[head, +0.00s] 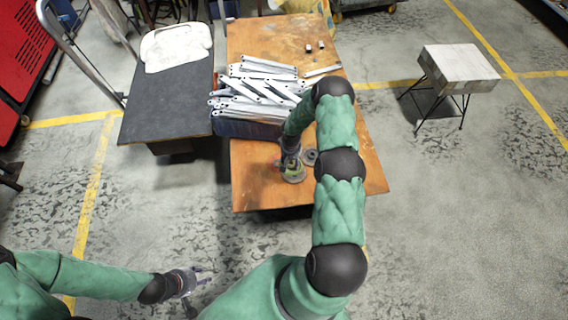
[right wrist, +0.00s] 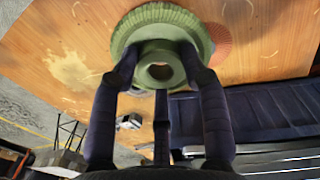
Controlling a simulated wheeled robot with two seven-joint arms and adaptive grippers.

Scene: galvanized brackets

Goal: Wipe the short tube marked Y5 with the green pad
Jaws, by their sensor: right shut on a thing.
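My right gripper (head: 290,163) is shut on the green round pad (head: 294,177) near the front edge of the wooden table. In the right wrist view the gripper's fingers (right wrist: 160,72) close around the hub of the green pad (right wrist: 150,20). I cannot tell whether the pad touches the table. Two small pale-and-dark pieces, perhaps short tubes, stand at the table's far part: a left piece (head: 308,48) and a right piece (head: 321,44). No Y5 mark is readable. My left gripper (head: 195,279) is open and empty above the floor at lower left.
A second round disc (head: 310,157) lies beside the green pad; it looks reddish in the right wrist view (right wrist: 219,40). A dark blue crate (head: 240,129) heaped with galvanized brackets (head: 262,90) takes up the table's middle. A dark-topped table (head: 165,105) and a stool (head: 460,65) stand either side.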

